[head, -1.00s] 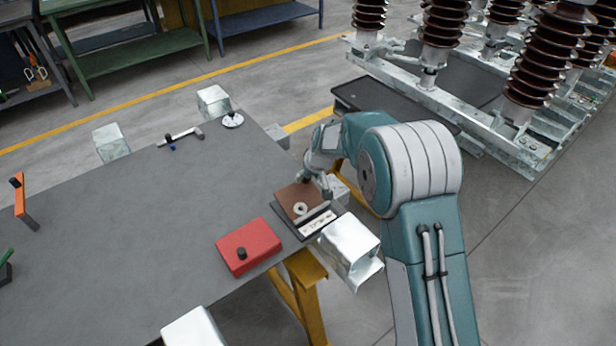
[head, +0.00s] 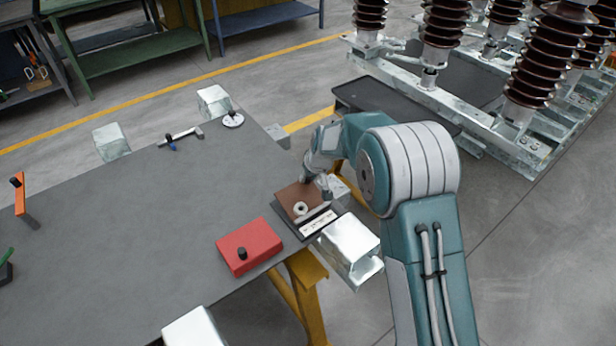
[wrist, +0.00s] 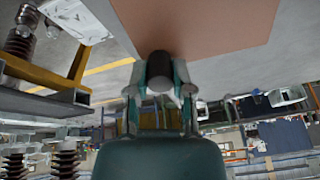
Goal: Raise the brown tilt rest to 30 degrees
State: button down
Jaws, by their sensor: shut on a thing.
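The brown tilt rest (head: 289,196) is a small brown plate on a dark base at the right edge of the grey table. A white ring sits on it, and a pale scale strip (head: 318,222) lies along its near side. In the head view it looks slightly raised, but I cannot read its angle. My gripper (head: 317,185) is at its far right edge, its fingertips partly hidden. In the wrist view the brown plate (wrist: 205,25) fills the top, and my gripper (wrist: 160,82) is shut on a dark round knob (wrist: 160,65) at the plate's edge.
A red box with a black knob (head: 248,250) stands left of the rest. A metal block (head: 350,240) is close at its right. A caliper-like tool (head: 180,136) and a white disc (head: 233,120) lie farther back. The middle of the table (head: 150,220) is clear.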

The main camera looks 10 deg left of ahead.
dwell(0.9)
jog(key=shift+c, duration=2.4)
grip_release()
jog(key=shift+d, duration=0.1)
jog(key=shift+r, duration=0.1)
jog(key=v, duration=1.1)
jog(key=shift+r, duration=0.3)
jog(key=shift+s+d, duration=0.1)
jog(key=shift+s, duration=0.05)
